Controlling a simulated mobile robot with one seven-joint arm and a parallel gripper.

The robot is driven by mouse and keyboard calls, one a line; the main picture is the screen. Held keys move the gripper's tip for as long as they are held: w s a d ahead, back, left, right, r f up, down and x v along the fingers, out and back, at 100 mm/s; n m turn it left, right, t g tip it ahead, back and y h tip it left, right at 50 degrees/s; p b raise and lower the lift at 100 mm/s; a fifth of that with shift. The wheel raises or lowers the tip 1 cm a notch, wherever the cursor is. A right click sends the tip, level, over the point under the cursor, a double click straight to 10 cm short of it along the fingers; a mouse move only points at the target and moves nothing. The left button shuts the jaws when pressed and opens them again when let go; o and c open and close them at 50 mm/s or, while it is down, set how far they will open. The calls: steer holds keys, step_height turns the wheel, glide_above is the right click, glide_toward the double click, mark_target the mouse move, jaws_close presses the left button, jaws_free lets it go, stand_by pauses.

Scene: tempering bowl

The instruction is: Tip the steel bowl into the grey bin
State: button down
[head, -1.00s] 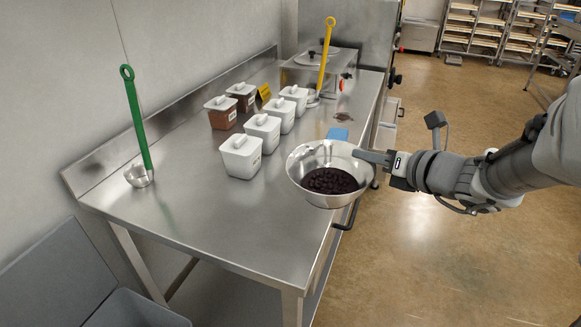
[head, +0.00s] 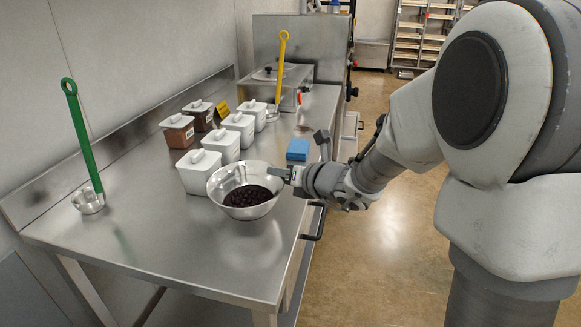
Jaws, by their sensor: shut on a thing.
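The steel bowl (head: 222,189) holds a dark, lumpy mass (head: 247,196) and is roughly upright, with its contents inside. It is over the right part of the steel table; I cannot tell whether its base touches the top. My gripper (head: 287,175) is shut on the bowl's right rim, the arm reaching in from the right. A flat grey-blue surface (head: 22,292) at the lower left edge appears to be part of the grey bin; its opening is out of view.
White lidded tubs (head: 198,171) stand just behind the bowl. A green-handled ladle (head: 88,203) stands at the left and a yellow-handled one (head: 281,65) at the back. A blue block (head: 298,149) lies near the right edge. The front of the steel table (head: 160,245) is clear.

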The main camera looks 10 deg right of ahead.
steer(key=shift+s+d+f+b, duration=0.1)
steer(key=shift+f+b, duration=0.05)
steer(key=shift+f, duration=0.55)
steer(key=shift+d+f+b, duration=0.1)
steer(key=shift+f+b, duration=0.05)
steer(key=shift+f, duration=0.5)
steer(key=c, duration=1)
jaws_free()
steer(key=shift+f, duration=0.1)
